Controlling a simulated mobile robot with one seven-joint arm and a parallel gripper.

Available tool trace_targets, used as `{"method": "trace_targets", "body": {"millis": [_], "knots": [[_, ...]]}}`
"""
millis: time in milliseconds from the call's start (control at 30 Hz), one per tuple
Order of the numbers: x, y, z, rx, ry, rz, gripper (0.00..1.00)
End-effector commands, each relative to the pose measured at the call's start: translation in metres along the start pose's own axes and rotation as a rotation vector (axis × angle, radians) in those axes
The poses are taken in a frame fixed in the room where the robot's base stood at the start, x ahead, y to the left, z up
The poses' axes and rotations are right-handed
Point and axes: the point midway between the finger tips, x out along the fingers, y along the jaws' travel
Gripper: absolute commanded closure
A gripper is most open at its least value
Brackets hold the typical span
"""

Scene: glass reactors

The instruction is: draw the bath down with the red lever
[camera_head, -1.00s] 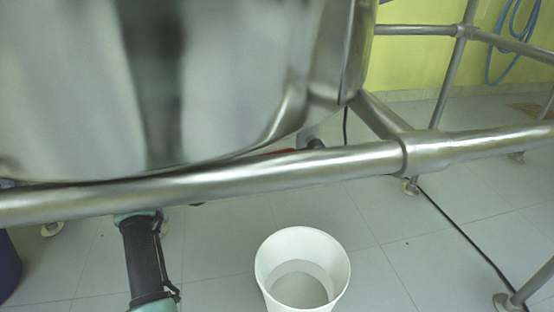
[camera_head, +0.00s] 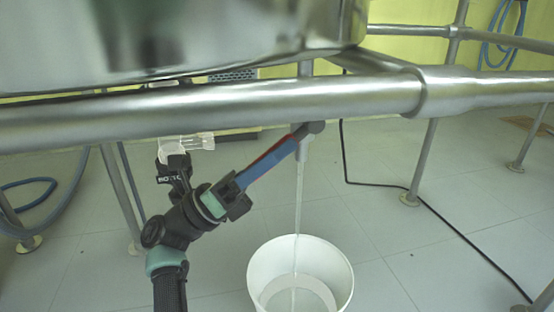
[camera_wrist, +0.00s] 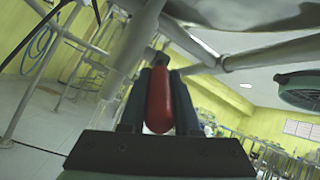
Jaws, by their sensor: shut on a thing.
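The red lever (camera_head: 270,158) slants down to the left from a grey drain valve (camera_head: 308,130) under the steel bath (camera_head: 180,40). My gripper (camera_head: 236,190) is shut on the lever's lower end. In the wrist view the lever (camera_wrist: 159,100) stands between the two fingers of my gripper (camera_wrist: 158,105). A thin stream of liquid (camera_head: 297,215) falls from the valve's spout into a white bucket (camera_head: 258,270) on the floor. The bucket holds some pale liquid. The inside of the bath is out of view.
A steel frame rail (camera_head: 210,115) crosses in front of the bath, above my gripper. Frame legs (camera_head: 424,160) stand at both sides. A black cable (camera_head: 450,232) runs over the tiled floor at right. A blue hose (camera_head: 498,35) hangs by the yellow wall.

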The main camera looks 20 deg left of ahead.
Motion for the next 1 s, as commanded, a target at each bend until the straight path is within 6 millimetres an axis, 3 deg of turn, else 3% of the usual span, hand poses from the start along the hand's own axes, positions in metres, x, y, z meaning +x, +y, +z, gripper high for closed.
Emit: {"method": "trace_targets", "body": {"millis": [367, 400, 567, 867, 1000], "knots": [[0.0, 0.0, 0.0, 0.001, -0.005, -0.004, 1.0], [0.0, 0.0, 0.0, 0.001, -0.005, -0.004, 0.68], [0.0, 0.0, 0.0, 0.001, -0.005, -0.003, 0.39], [-0.001, 0.0, 0.0, 0.001, -0.005, -0.002, 0.39], [-0.011, 0.0, 0.002, 0.0, -0.005, 0.0, 0.39]]}}
